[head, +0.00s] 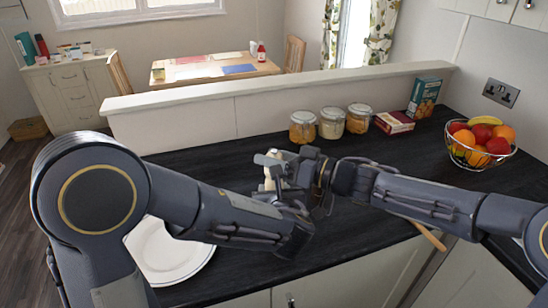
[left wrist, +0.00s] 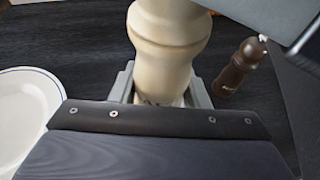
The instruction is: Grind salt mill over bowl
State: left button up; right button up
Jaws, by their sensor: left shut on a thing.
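The cream salt mill (head: 270,176) stands roughly upright at the middle of the head view, largely hidden by my grippers. My left gripper (head: 272,193) is shut around its lower body. The left wrist view shows the mill (left wrist: 168,45) between the grey fingers (left wrist: 160,92). My right gripper (head: 277,163) is at the mill's upper end; its jaws cannot be made out. A white, blue-rimmed dish (head: 165,252) lies on the counter, partly behind my left arm, left of the mill. It also shows in the left wrist view (left wrist: 25,112). Its depth is unclear.
A dark wooden mill (left wrist: 240,68) stands right of the salt mill in the left wrist view. Jars (head: 331,123), a red box (head: 394,123), a teal box (head: 424,97) and a wire fruit basket (head: 482,159) line the back. A wooden handle (head: 430,236) lies at the front edge.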

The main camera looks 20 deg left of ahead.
jog(key=shift+o, duration=0.4)
jog(key=shift+d, duration=0.35)
jog(key=s+d, duration=0.2)
jog(key=d, duration=0.9)
jog(key=shift+s, duration=0.15)
jog(key=w+a+n+g, duration=0.4)
jog(key=n+g, duration=0.5)
jog(key=n, duration=0.6)
jog(key=shift+h, duration=0.3)
jog(key=x, duration=0.9)
jog(key=shift+a+r, duration=0.1)
jog(key=shift+a, duration=0.1)
